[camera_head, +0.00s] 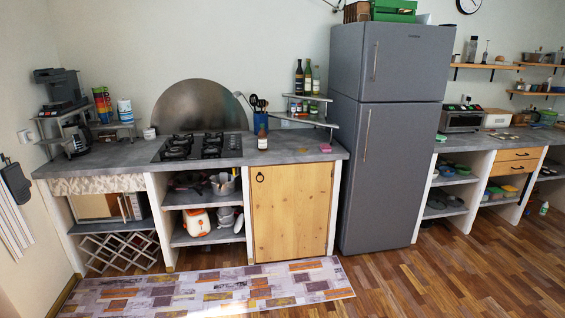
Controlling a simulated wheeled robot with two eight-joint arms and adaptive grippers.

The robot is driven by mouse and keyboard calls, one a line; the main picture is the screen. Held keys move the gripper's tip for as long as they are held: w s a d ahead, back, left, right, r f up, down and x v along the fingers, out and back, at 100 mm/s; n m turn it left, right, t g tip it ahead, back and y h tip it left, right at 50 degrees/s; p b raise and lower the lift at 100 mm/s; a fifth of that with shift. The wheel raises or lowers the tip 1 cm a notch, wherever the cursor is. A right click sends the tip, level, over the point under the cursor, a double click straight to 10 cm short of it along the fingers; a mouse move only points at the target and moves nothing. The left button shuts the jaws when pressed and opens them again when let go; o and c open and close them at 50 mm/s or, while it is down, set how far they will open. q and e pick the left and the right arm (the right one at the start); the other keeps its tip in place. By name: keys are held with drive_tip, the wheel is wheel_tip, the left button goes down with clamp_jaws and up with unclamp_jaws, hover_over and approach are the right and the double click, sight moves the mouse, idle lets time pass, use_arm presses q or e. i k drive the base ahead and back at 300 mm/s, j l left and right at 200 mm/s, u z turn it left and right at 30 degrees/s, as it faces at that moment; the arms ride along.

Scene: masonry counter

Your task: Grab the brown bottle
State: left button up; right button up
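On the small corner shelf near the fridge stand a dark bottle (299,80) and greener bottles (316,82); the dark one's exact colour is hard to tell. Neither of my grippers is in view.
The counter (300,158) has bare room around the small bottle, with a pink item (325,148) to its right. The gas hob (200,147) lies left, the tall grey fridge (390,160) right. A patterned rug (210,290) lies on the floor in front.

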sight(262, 135)
drive_tip(key=i, duration=2.5)
